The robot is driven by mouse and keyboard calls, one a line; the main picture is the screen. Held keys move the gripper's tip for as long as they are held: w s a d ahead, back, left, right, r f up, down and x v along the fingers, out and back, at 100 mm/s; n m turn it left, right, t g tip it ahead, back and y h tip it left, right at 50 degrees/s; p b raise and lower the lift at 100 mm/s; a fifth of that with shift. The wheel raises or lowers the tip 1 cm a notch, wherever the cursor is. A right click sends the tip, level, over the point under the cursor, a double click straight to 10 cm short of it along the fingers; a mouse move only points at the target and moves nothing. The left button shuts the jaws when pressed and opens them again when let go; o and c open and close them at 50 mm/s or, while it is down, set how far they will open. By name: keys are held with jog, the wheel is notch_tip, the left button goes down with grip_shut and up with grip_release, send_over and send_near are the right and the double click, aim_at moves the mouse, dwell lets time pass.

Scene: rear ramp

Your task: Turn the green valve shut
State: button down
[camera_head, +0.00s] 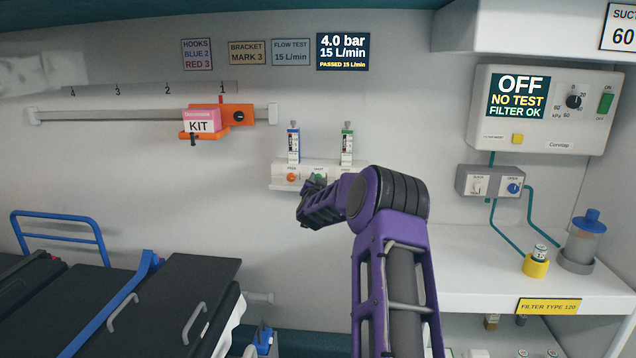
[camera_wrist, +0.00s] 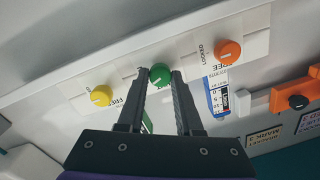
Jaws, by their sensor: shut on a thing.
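The green valve (camera_wrist: 160,75) is a round green knob on a pale wall panel. In the wrist view my gripper (camera_wrist: 159,79) has one finger on each side of it and is shut on it. In the head view the green valve (camera_head: 318,178) shows only in part, with my gripper (camera_head: 311,182) and purple wrist over it. An orange knob (camera_wrist: 228,51) sits on one side of the green valve and a yellow knob (camera_wrist: 101,96) on the other. I cannot read how far the green valve is turned.
Two upright flow tubes, one blue-marked (camera_head: 293,144) and one green-topped (camera_head: 347,146), stand above the panel. A wall display (camera_head: 342,52) reads 4.0 bar, 15 L/min. An orange bracket with a pink kit (camera_head: 201,121) hangs on the rail at left. A white counter (camera_head: 490,270) is at right.

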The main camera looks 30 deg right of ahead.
jog(key=shift+a+n+g+b, duration=0.15)
jog(key=shift+n+g+b, duration=0.25)
jog(key=shift+n, duration=5.9)
jog(key=c, duration=0.6)
grip_release()
jog(key=v, duration=1.7)
jog(key=shift+a+f, duration=0.1)
jog(key=shift+a, duration=0.1)
